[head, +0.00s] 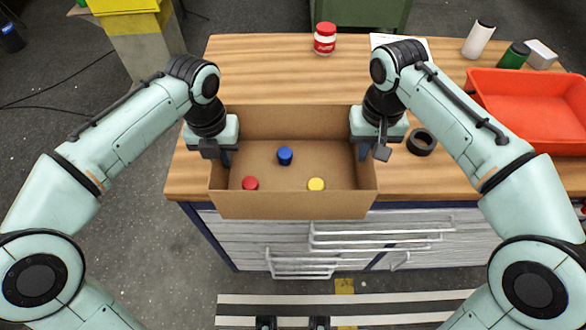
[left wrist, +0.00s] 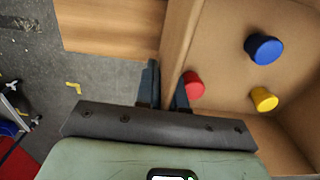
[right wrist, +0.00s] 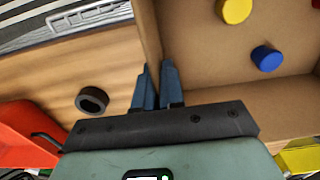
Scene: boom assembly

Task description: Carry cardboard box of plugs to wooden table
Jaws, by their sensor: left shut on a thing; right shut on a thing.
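The open cardboard box (head: 290,206) is at the front edge of the wooden table (head: 270,70), its front side reaching past the edge. Inside it are a blue plug (head: 285,156), a red plug (head: 250,183) and a yellow plug (head: 316,184). My left gripper (head: 222,155) is shut on the box's left wall; the left wrist view shows its fingers (left wrist: 165,88) on either side of that wall. My right gripper (head: 366,148) is shut on the right wall, with its fingers (right wrist: 158,88) around it in the right wrist view. I cannot tell whether the box touches the table.
A black ring (head: 421,142) lies just right of the box. An orange-red tray (head: 530,105), a white bottle (head: 478,38) and a green can (head: 514,55) stand at the right. A red-and-white jar (head: 325,38) stands at the back.

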